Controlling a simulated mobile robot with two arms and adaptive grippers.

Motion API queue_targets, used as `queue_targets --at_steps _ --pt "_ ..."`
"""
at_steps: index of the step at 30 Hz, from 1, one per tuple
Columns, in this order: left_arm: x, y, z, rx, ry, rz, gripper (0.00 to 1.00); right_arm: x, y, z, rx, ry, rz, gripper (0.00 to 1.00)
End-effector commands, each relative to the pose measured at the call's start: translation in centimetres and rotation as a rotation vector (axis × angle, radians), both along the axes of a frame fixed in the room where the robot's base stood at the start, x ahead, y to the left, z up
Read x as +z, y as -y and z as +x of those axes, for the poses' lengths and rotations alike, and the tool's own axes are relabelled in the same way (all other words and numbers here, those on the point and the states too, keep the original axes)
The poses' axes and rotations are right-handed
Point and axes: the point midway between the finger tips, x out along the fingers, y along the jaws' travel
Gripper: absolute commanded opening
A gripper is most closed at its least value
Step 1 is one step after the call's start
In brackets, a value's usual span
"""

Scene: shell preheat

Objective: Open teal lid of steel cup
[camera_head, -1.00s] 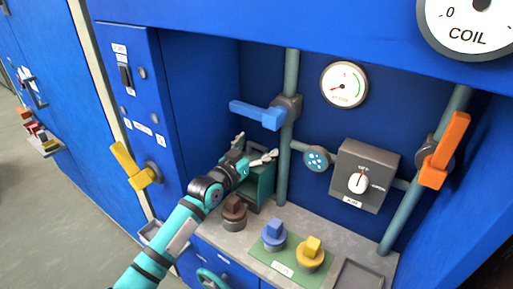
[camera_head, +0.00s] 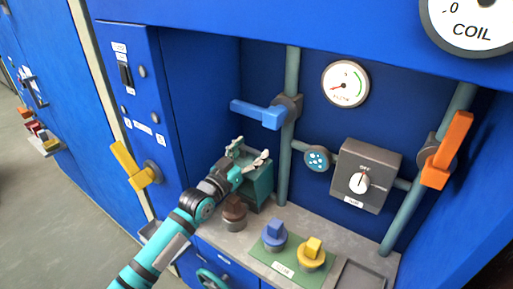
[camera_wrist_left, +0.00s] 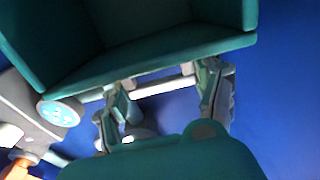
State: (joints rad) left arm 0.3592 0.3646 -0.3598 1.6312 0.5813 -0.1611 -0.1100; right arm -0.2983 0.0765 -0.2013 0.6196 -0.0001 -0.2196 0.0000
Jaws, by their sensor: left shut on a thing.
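A teal box-like body (camera_head: 259,187) stands at the back left of the grey counter. In the left wrist view its open side and teal rim (camera_wrist_left: 150,58) fill the top. My left gripper (camera_head: 249,155) is at the top of this body in the head view. In the left wrist view my left gripper (camera_wrist_left: 165,98) has its fingers on either side of a pale bar (camera_wrist_left: 163,86) just below the rim, and is shut on it. I cannot make out a steel cup or a separate teal lid. My right gripper is not in view.
A brown knob (camera_head: 234,214) stands close under my left wrist. Blue (camera_head: 274,235) and yellow (camera_head: 312,252) knobs stand on a green mat. A blue lever (camera_head: 258,113) sticks out above my gripper. A yellow handle (camera_head: 133,165) is left of my arm.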

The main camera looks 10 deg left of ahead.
Motion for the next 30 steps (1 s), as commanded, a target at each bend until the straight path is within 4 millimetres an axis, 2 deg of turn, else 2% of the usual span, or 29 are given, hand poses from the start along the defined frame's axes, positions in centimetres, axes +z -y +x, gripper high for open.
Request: queue_targets --at_steps 1,3,13,14,15,19,30 --pt "0.1 -0.3 -0.7 0.000 -0.013 0.005 0.08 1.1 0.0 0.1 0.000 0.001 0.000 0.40" --pt "0.0 -0.5 -1.2 0.000 -0.011 0.004 0.08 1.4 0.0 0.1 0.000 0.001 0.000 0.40" --pt "-0.2 -0.5 -1.4 0.000 -0.010 0.001 0.08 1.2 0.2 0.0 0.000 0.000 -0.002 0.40" --pt "-0.2 -0.5 -1.4 0.000 -0.010 0.001 0.70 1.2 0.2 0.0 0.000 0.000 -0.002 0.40" --pt "-0.2 -0.5 -1.4 0.000 -0.010 0.002 0.75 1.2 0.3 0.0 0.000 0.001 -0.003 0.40" --pt "-0.1 -0.5 -1.4 0.000 -0.009 0.002 0.90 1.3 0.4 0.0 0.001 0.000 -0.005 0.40" --pt "-0.2 -0.9 -2.0 0.001 -0.009 0.001 0.90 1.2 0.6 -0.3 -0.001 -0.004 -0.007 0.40"
